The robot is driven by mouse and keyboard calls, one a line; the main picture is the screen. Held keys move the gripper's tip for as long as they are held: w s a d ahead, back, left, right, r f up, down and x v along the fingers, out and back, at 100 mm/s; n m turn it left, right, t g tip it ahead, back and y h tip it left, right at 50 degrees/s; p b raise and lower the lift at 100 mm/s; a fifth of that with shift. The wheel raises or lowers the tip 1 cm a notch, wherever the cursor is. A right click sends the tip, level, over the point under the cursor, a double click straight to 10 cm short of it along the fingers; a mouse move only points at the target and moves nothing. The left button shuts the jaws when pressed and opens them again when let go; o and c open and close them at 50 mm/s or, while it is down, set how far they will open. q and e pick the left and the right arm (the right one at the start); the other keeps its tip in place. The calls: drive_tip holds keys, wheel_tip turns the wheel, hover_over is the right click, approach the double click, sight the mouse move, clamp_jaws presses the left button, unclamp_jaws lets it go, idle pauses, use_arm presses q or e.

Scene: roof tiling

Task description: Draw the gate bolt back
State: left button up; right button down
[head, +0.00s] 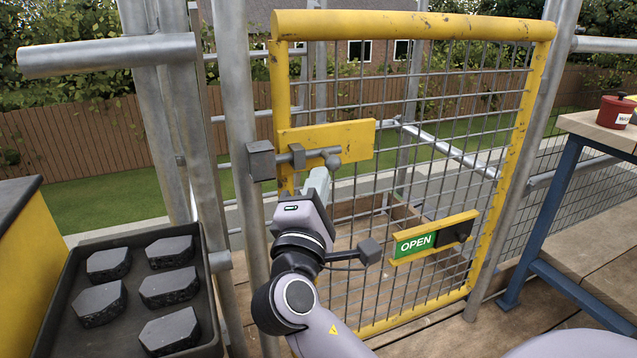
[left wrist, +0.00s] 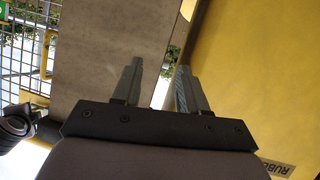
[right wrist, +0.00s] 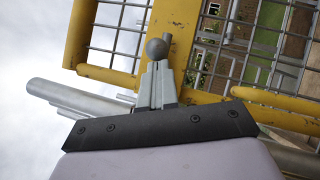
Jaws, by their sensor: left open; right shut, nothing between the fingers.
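The yellow-framed mesh gate (head: 546,70) stands ahead, its left edge by a grey post. The gate bolt (head: 313,153) is a grey rod with a ball knob, on a yellow plate (head: 350,135). Its left end meets the dark block (head: 262,160) on the post. My right gripper (head: 319,178) is shut and empty, just below the rod and knob. In the right wrist view the ball knob (right wrist: 157,48) appears right at the tips of the shut fingers (right wrist: 157,68); I cannot tell if they touch. My left gripper (left wrist: 159,65) is open and empty, out of the head view.
A green OPEN sign (head: 415,244) sits on a yellow bar low on the gate. A dark tray (head: 72,262) of several grey tiles is at left. A bench (head: 600,130) with a red pot (head: 615,110) stands at right. Scaffold tubes flank the gate.

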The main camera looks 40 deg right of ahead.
use_arm(q)
drive_tip(key=shift+w+d, duration=0.1)
use_arm(e)
drive_tip(key=shift+d, duration=0.1)
idle(0.3)
use_arm(q)
drive_tip(key=shift+s+a+r+y+p, duration=0.1)
drive_tip(key=shift+s+a+y+p, duration=0.15)
drive_tip(key=shift+a+p, duration=0.25)
drive_tip(key=shift+s+a+r+y+p, duration=0.1)
drive_tip(key=shift+a+y+p, duration=0.15)
drive_tip(key=shift+a+p, duration=0.15)
use_arm(e)
drive_tip(key=d, duration=0.2)
drive_tip(key=s+d, duration=0.1)
drive_tip(key=d, duration=0.2)
drive_tip(key=shift+r, duration=0.1)
